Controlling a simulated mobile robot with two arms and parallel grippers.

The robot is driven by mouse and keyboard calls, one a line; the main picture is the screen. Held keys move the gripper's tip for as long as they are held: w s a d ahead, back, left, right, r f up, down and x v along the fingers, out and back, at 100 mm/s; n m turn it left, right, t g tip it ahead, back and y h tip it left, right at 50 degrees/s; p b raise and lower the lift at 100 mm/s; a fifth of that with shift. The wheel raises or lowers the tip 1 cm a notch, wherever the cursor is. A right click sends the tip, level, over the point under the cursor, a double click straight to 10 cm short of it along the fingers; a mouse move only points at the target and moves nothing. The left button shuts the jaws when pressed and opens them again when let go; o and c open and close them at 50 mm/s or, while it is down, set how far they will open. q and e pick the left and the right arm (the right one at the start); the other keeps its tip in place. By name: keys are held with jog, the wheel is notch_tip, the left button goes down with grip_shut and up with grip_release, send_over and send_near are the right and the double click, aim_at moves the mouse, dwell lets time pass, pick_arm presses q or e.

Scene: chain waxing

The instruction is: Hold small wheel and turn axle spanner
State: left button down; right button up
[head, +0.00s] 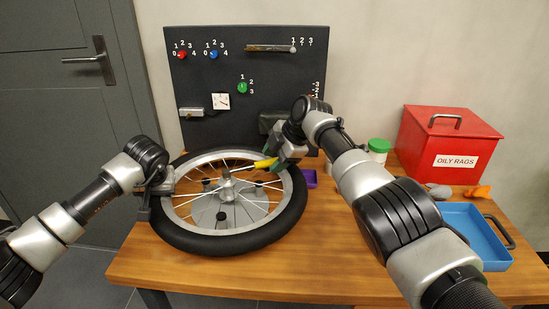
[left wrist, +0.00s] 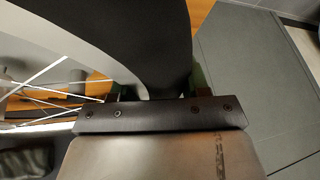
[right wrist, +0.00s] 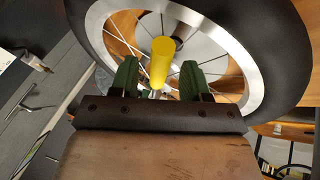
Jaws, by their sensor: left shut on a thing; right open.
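The small wheel (head: 232,243) lies flat on the wooden table, black tyre around a silver rim and spokes. My left gripper (head: 152,194) is shut on the tyre at the wheel's left side; the left wrist view shows the tyre (left wrist: 155,45) between its fingers. The axle spanner has a yellow handle (head: 265,163) that points up and right from near the hub. My right gripper (head: 275,154) is open at the handle's outer end. In the right wrist view the handle (right wrist: 163,58) stands between the two green fingers, with gaps on both sides. The spanner's head is not clear.
A black panel (head: 220,50) with coloured knobs and a gauge stands behind the wheel. To the right are a purple box (head: 310,179), a green-lidded jar (head: 378,148), a red rag bin (head: 420,145) and a blue tray (head: 463,222). The table's front right is clear.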

jog(key=shift+r, duration=0.1)
jog(key=v, duration=1.1)
jog(key=shift+d+r, duration=0.25)
jog(key=shift+r, duration=0.1)
jog(key=shift+s, duration=0.1)
